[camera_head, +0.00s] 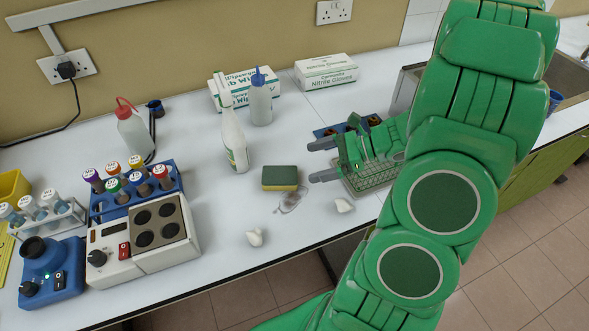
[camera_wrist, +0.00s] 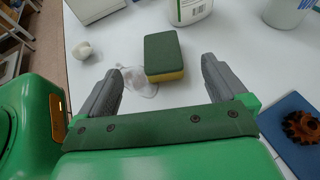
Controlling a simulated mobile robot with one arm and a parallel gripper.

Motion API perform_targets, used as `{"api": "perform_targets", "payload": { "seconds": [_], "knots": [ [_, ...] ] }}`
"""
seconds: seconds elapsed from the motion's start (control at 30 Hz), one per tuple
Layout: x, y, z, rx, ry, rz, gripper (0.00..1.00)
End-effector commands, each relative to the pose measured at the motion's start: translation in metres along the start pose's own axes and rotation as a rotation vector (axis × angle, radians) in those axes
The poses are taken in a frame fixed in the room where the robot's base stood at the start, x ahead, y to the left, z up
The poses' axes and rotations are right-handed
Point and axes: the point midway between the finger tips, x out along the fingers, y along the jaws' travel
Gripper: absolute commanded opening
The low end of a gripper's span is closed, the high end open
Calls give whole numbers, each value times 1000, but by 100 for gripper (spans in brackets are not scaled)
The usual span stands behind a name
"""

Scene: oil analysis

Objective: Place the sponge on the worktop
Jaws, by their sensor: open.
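The sponge (camera_head: 279,178), green on top and yellow below, lies flat on the white worktop (camera_head: 215,205) near its middle. It also shows in the wrist view (camera_wrist: 164,56), just beyond my fingertips and between their lines. My gripper (camera_head: 320,161) is open and empty, to the right of the sponge in the head view. Its two grey fingers show in the wrist view (camera_wrist: 160,75), apart from the sponge.
A spray bottle (camera_head: 233,140) stands behind. A tube rack and devices (camera_head: 140,240) stand left.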

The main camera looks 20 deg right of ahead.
Motion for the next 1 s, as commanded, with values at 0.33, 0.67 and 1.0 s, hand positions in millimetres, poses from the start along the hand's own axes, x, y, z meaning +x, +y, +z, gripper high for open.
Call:
{"api": "perform_targets", "payload": {
  "seconds": [0.33, 0.67, 1.0],
  "knots": [
    [1, 0, 0, 0, 2, 0, 99],
    [26, -2, 25, 0, 115, 17, 99],
    [58, 0, 56, -1, 245, 5, 99]
  ]
}}
